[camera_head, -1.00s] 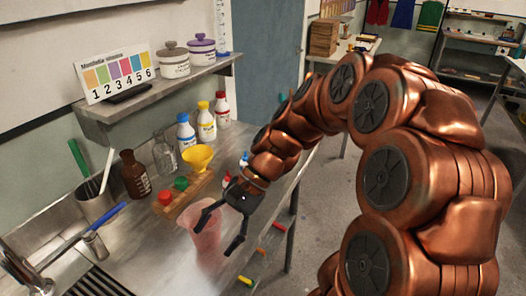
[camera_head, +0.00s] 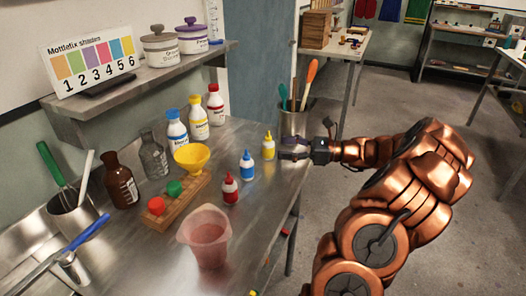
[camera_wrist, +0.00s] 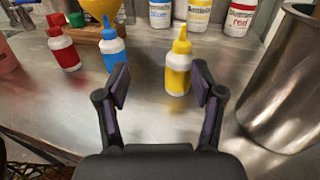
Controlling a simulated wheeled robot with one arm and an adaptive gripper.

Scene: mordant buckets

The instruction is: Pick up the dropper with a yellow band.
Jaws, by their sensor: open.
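The dropper with a yellow band (camera_head: 268,146) is a small white bottle with a yellow nozzle, upright on the metal bench, right of the blue dropper. In the wrist view the yellow dropper (camera_wrist: 179,64) stands ahead of the fingers, a little right of the middle between them. My gripper (camera_head: 290,148) is beside it, low over the bench's right part. In the wrist view my gripper (camera_wrist: 160,88) is open, with its fingers apart and nothing held. I cannot tell whether a fingertip touches the dropper.
A blue dropper (camera_head: 247,166) and a red dropper (camera_head: 230,187) stand to the left. A metal canister (camera_head: 294,122) with tools stands close behind my gripper. A pink beaker (camera_head: 208,246) is near the front edge. Several large bottles (camera_head: 199,124) stand behind.

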